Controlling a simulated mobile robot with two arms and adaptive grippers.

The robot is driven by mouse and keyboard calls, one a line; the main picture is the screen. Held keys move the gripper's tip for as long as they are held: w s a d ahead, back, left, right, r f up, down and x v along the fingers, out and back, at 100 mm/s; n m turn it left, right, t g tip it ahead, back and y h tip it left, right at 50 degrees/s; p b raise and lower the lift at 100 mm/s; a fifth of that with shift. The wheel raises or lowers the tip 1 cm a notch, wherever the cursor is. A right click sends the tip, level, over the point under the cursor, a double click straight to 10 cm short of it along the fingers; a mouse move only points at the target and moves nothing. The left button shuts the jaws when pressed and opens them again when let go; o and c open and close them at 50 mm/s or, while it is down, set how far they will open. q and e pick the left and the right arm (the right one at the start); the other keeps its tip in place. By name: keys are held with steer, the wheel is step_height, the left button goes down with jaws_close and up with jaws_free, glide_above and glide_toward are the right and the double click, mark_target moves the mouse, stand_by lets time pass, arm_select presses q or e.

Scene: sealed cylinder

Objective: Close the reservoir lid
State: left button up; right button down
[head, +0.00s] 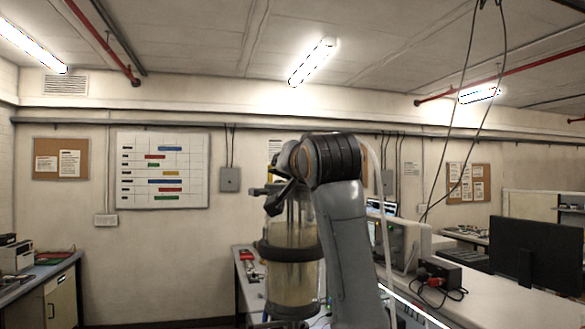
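The reservoir (291,278) is a clear upright cylinder with yellowish contents and dark bands around it, just left of the picture's middle. Its lower right side is partly hidden behind my grey arm. My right gripper (277,200) is at the top of the cylinder, with dark fingers pointing down and left. It covers much of the top, so I cannot make out the lid or its position. Whether the gripper touches anything, or is open or shut, is unclear. My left gripper is not in view.
A bench (508,290) on the right carries a boxy instrument (408,240), a black and red device (440,274) and a dark monitor (540,255). Thin cables (466,100) hang from the ceiling. A cabinet (60,297) stands at the left; the floor between seems clear.

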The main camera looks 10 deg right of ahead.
steer(key=shift+a+f+n+b, duration=0.3)
steer(key=shift+f+n, duration=0.05)
steer(key=shift+n, duration=0.7)
steer(key=shift+a+f+n+b, duration=0.25)
steer(key=shift+f+n, duration=0.05)
steer(key=shift+n, duration=0.75)
steer(key=c, duration=1.4)
jaws_free()
steer(key=shift+s, duration=0.15)
steer(key=s, duration=1.1)
steer(key=shift+s+d, duration=0.2)
steer(key=shift+s, duration=0.2)
